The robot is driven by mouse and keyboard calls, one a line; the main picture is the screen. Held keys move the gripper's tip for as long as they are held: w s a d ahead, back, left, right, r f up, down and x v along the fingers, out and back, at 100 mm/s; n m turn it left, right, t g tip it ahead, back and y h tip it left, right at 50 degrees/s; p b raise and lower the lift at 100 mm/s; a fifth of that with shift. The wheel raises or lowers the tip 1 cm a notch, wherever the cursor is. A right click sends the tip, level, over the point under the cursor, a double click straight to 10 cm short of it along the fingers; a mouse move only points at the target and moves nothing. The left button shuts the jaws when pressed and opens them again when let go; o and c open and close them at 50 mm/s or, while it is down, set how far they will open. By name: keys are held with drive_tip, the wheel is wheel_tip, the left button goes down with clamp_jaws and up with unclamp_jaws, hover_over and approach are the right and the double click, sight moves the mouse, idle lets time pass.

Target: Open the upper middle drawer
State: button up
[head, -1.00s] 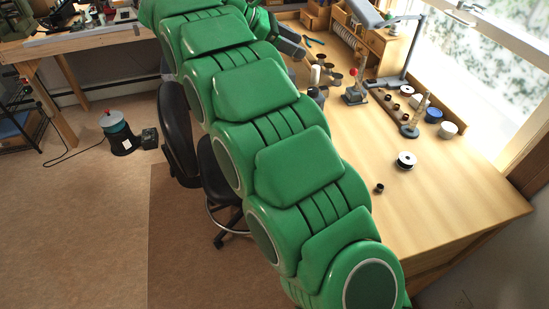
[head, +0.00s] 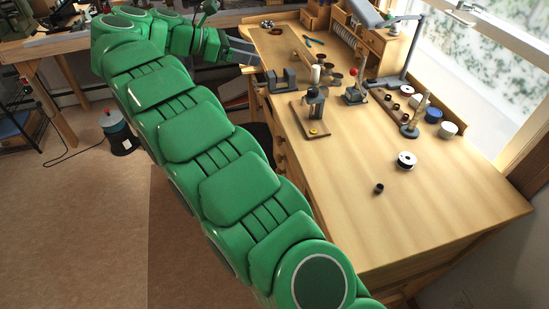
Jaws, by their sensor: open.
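The wooden workbench (head: 425,210) has drawer fronts (head: 284,158) with small round knobs along its left side, seen from a steep angle. My green arm covers much of that side, so I cannot tell which front is the upper middle drawer or whether any drawer is pulled out. My gripper (head: 250,56) is at the upper middle of the head view, beside the bench's far left edge. Its grey fingers point right, toward the bench. It is open, and I see nothing held between the fingers. I cannot tell whether it touches the bench.
A small vise (head: 283,82) and a stand on a wooden base (head: 314,112) sit near the bench's left edge. A dark stool is mostly hidden behind my arm. The floor at lower left is clear.

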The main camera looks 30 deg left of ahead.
approach(277, 158)
drive_tip(key=shift+x, duration=4.65)
drive_tip(key=shift+w+a+f, duration=0.1)
drive_tip(key=shift+a+f, duration=0.05)
clamp_jaws()
